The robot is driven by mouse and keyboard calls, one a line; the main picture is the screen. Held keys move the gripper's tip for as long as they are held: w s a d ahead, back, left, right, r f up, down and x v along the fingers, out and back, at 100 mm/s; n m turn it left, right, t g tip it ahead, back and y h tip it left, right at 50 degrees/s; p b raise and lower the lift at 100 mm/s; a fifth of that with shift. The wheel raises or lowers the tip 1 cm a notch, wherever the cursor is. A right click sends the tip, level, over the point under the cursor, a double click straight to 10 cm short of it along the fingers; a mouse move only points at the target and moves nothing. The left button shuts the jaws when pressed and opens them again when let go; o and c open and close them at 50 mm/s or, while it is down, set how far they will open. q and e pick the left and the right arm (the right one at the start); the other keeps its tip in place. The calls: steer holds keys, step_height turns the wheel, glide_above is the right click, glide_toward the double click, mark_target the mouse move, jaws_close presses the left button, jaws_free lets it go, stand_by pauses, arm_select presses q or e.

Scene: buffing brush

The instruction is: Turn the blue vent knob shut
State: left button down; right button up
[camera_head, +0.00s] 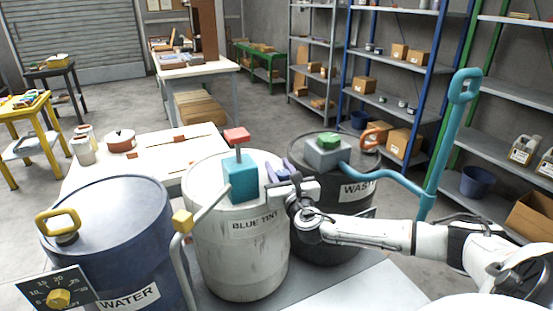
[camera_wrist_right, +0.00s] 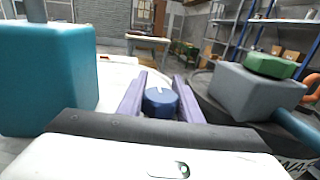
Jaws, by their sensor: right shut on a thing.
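The blue vent knob (camera_wrist_right: 160,103) is a short round blue knob with a pale mark on its top. It shows in the right wrist view between the two purple fingers of my right gripper (camera_wrist_right: 159,98), which is shut on it from both sides. In the head view my right gripper (camera_head: 279,171) reaches in from the right over the top of the white BLUE TINT drum (camera_head: 238,250). There the fingers hide the knob. My left gripper is not in view.
A teal block valve with a red handle (camera_head: 237,136) stands on the drum, left of my gripper. Right of it, a grey block with a green cap (camera_head: 328,142) sits on the dark WASTE drum (camera_head: 330,245), joined to a teal pipe (camera_head: 390,180). A blue WATER drum (camera_head: 105,215) stands at left.

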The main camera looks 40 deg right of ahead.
mark_target(284, 179)
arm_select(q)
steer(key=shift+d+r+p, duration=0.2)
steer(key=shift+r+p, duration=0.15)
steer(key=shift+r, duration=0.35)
arm_select(e)
steer(key=shift+d+r+m+g+h, duration=0.15)
steer(key=shift+m+g+h, duration=0.15)
steer(key=shift+m+h, duration=0.15)
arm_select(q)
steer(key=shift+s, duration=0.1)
arm_select(e)
steer(key=o, duration=0.8)
steer(key=shift+c, duration=0.2)
steer(key=shift+s, duration=0.1)
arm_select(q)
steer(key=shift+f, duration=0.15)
arm_select(e)
steer(key=v, duration=1)
steer(key=shift+s, duration=0.1)
